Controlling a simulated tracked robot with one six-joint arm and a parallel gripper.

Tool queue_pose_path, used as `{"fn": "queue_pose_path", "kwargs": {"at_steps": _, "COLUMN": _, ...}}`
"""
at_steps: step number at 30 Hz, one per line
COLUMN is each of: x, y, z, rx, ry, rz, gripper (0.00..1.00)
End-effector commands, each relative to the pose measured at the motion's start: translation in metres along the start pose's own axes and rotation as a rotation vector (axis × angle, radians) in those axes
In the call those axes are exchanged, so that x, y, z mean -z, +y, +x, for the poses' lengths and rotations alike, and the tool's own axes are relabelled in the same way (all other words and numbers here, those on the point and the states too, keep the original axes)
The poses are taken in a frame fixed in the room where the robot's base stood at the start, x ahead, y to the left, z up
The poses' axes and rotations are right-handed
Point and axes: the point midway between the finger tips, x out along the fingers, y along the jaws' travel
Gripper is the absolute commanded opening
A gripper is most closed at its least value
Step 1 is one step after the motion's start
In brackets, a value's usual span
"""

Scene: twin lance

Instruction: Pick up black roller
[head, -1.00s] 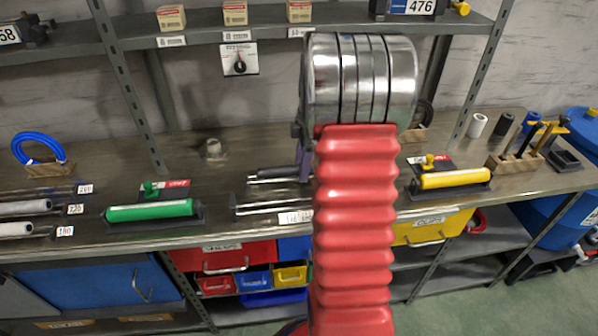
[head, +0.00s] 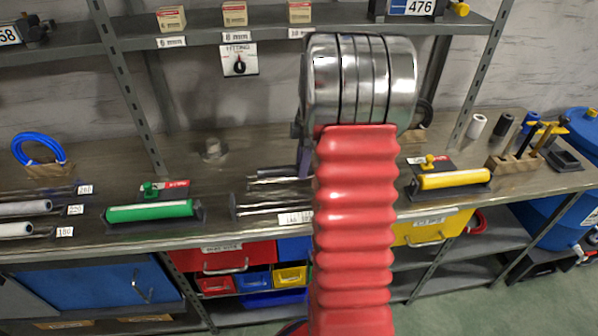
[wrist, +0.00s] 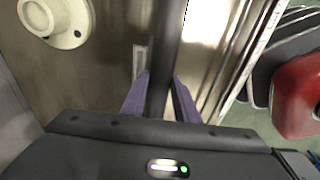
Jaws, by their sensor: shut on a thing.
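My gripper (wrist: 160,98) is shut on a dark bar, the black roller (wrist: 165,50), which runs between the two purple fingers and up out of the wrist view. In the head view, part of a purple finger of my gripper (head: 304,163) shows beside my red arm cover. Dark and metallic rods (head: 275,182) lie on the bench just left of it. My arm hides most of the gripped roller there, and I cannot tell whether it is clear of the bench.
A green roller (head: 150,211) lies to the left and a yellow roller (head: 452,179) to the right. A round flanged fitting (head: 213,150) stands behind on the bench (head: 110,165). It also shows in the wrist view (wrist: 58,20). A shelf (head: 270,35) runs above.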

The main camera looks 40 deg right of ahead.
Motion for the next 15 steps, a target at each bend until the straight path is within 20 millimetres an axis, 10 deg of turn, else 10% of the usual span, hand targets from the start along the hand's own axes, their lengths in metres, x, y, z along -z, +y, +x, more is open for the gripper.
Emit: {"fn": "queue_pose_path", "kwargs": {"at_steps": 15, "x": 0.004, "y": 0.002, "z": -0.037, "rx": -0.007, "ry": -0.001, "rz": 0.0, "gripper": 0.0}}
